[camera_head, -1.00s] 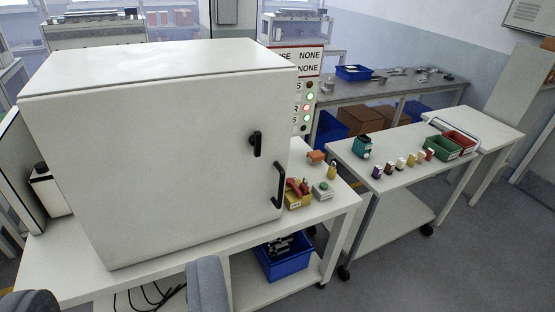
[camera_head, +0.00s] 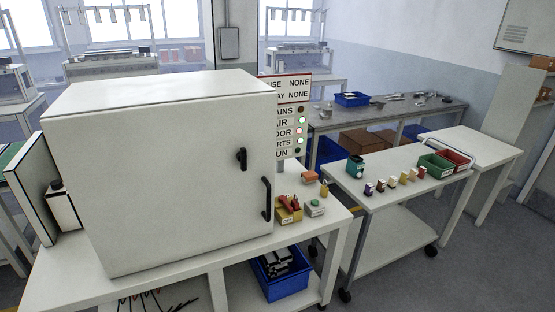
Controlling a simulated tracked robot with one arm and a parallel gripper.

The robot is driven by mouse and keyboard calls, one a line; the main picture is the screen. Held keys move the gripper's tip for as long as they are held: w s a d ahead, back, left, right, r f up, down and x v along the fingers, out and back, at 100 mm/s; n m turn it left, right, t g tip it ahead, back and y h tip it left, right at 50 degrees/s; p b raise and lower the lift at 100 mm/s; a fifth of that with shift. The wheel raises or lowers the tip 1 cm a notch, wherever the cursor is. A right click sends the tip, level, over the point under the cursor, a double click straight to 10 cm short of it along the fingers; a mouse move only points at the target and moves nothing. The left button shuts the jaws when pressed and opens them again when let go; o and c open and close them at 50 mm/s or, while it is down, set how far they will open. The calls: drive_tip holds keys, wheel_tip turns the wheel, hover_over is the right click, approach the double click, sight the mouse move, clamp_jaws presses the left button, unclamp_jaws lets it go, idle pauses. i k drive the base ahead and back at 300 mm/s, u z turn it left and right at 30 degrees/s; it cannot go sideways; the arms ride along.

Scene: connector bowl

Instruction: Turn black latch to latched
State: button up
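The black latch (camera_head: 242,159) is a small dark handle on the front of a large white cabinet (camera_head: 170,185), near the right edge of its door. Its lever hangs roughly downward. A black bar handle (camera_head: 266,199) is fixed below and to the right of it. The door looks closed against the cabinet body. My gripper does not show in the current view, so its state and its distance from the latch are hidden.
A sign panel with indicator lights (camera_head: 300,120) stands right of the cabinet. On the table are a yellow bin (camera_head: 288,214) and small parts; a blue bin (camera_head: 281,285) sits beneath. A white cart (camera_head: 395,165) with several small items and bins stands to the right.

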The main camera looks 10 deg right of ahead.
sight(242, 156)
drive_tip(key=z, duration=0.1)
drive_tip(key=i, duration=1)
drive_tip(key=u, duration=0.05)
